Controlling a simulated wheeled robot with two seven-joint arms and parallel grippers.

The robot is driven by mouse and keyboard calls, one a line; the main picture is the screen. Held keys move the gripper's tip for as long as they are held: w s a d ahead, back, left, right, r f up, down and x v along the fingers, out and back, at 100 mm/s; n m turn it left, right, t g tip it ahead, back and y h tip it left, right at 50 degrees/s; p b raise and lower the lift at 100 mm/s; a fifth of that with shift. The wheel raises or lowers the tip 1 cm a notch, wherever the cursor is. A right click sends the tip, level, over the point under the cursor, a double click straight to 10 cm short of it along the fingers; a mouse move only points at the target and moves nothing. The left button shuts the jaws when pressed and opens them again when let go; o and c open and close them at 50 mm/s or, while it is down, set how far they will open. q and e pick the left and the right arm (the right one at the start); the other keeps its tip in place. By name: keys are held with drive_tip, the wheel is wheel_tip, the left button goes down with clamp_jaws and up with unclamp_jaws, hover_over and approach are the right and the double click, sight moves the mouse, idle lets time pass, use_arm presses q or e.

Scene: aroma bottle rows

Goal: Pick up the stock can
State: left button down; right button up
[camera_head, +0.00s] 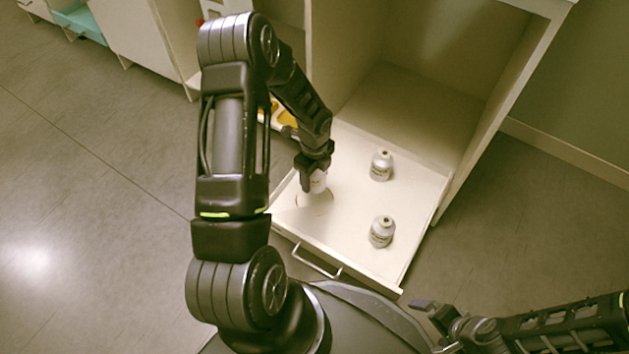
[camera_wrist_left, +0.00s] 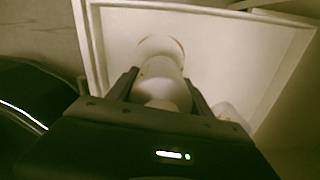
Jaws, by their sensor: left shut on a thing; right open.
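The can (camera_head: 318,182) is white and shows just below my left gripper (camera_head: 312,178) in the head view, over the left part of the open drawer. In the left wrist view my left gripper (camera_wrist_left: 160,93) has its two fingers on either side of the pale can (camera_wrist_left: 162,85), shut on it. A round outline (camera_head: 316,202) on the drawer floor lies beside the can. I cannot tell whether the can touches the floor. My right gripper (camera_head: 432,318) is open and empty at the lower right, outside the drawer.
Two similar white-grey cans stand upright in the drawer, one at the back (camera_head: 381,165) and one nearer the front (camera_head: 382,231). The drawer (camera_head: 350,255) has low walls and a front handle (camera_head: 316,262). A cabinet (camera_head: 440,100) rises behind it. Yellow items (camera_head: 283,116) lie left of the cabinet.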

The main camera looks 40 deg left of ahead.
use_arm(q)
drive_tip(key=shift+r, duration=0.7)
drive_tip(key=shift+w, duration=0.1)
